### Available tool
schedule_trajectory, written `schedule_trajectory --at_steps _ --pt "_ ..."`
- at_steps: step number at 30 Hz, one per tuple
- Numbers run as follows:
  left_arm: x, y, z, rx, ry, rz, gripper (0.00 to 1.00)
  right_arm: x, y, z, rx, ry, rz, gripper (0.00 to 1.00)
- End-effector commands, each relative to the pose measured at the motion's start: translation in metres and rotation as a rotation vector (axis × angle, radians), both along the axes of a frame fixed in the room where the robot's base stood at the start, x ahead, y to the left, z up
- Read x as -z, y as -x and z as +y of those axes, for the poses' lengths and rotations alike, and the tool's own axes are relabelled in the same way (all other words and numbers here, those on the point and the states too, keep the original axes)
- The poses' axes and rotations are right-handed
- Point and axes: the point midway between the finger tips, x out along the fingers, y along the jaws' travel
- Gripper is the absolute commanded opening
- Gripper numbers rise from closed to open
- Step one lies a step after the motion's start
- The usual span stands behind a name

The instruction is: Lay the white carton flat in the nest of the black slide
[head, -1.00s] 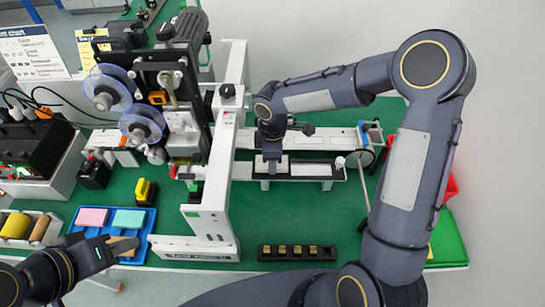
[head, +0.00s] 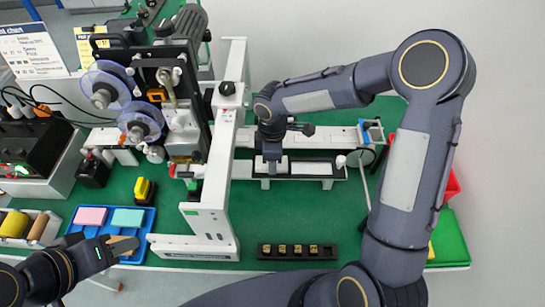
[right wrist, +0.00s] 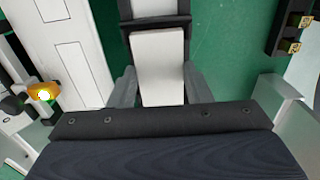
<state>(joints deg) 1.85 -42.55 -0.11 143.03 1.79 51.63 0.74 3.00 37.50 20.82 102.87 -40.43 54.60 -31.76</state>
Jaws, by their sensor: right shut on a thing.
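The black slide (head: 305,177) lies on the white rail in the middle of the head view, with a white panel showing in its right part. My right gripper (head: 271,163) points down over the slide's left part. In the right wrist view it is shut on the white carton (right wrist: 160,68), with one finger on each side. The carton lies close to the black frame of the slide (right wrist: 156,23); I cannot tell whether it touches the nest floor. My left gripper (head: 118,247) is low at the left, by the blue tray; its finger gap is unclear.
The labelling machine with clear reels (head: 140,120) stands left of the slide, behind a white upright frame (head: 218,170). A black holder with several brass pieces (head: 297,251) lies in front. The blue tray (head: 148,222) holds coloured blocks. Green mat is clear between slide and holder.

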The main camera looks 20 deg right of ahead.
Motion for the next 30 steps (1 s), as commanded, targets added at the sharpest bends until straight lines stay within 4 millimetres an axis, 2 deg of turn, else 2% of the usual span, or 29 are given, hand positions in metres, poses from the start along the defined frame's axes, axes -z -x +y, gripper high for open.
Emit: schedule_trajectory --at_steps 11,12,17,26,30 --pt "0.002 0.0 0.0 0.0 0.0 0.0 0.36 0.003 0.0 0.0 0.0 0.0 0.0 0.34" --pt "0.002 0.0 0.0 0.0 0.0 0.0 0.36 0.002 0.0 0.0 0.0 0.0 0.0 0.48" --pt "0.002 0.0 0.0 0.0 0.0 0.0 0.36 0.002 0.0 0.0 0.0 0.0 0.0 0.69" --pt "0.002 0.0 0.0 0.0 0.0 0.0 0.36 0.001 0.0 0.0 0.0 0.0 -0.001 0.7" --pt "0.004 0.0 0.0 0.0 0.0 0.0 0.36 -0.014 -0.001 0.0 0.0 0.0 -0.004 0.7"
